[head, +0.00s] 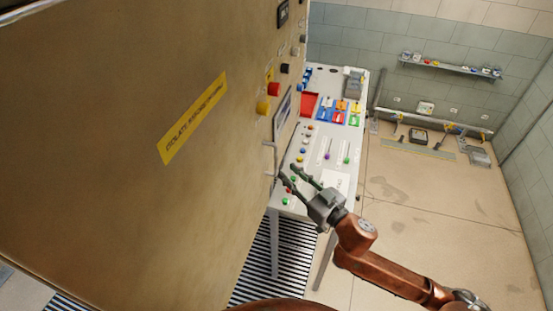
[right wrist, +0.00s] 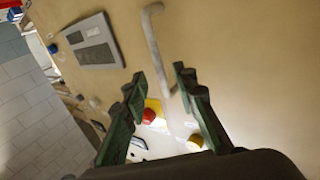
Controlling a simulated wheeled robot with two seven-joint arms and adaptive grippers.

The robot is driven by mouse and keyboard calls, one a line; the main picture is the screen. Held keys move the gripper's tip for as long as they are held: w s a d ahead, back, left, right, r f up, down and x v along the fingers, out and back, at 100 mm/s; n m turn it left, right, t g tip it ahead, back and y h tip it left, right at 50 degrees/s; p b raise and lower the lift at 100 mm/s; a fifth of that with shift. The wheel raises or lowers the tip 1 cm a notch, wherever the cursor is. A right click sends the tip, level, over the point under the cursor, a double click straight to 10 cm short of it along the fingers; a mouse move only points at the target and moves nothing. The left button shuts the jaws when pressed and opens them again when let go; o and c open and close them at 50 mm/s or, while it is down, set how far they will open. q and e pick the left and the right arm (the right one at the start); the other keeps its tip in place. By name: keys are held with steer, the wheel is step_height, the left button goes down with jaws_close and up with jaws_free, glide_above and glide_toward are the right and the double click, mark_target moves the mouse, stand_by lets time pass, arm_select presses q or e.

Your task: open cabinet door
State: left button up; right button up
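The cabinet door (head: 130,120) is a large beige panel filling the left of the head view, and it looks shut. Its pale bar handle (head: 270,160) sticks out near the panel's right edge. In the right wrist view the handle (right wrist: 155,50) runs down toward the gap between my fingers. My right gripper (head: 288,173) is open just right of the handle, its fingertips pointing at it. The right wrist view shows both dark green fingers (right wrist: 158,80) apart, with nothing clamped. I cannot tell whether the handle is between them. My left gripper is not in view.
Red (head: 274,89) and yellow (head: 262,107) knobs sit above the handle, beside a yellow label (head: 193,118). A white workbench (head: 315,185) with trays and buttons stands close behind my right gripper. Open floor (head: 420,200) lies to the right.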

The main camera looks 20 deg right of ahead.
steer(key=p, duration=0.2)
glide_above(276, 173)
steer(key=shift+w+f, duration=0.1)
steer(key=shift+w, duration=0.15)
steer(key=shift+c, duration=0.2)
steer(key=shift+d, duration=0.1)
jaws_close()
stand_by(0.3)
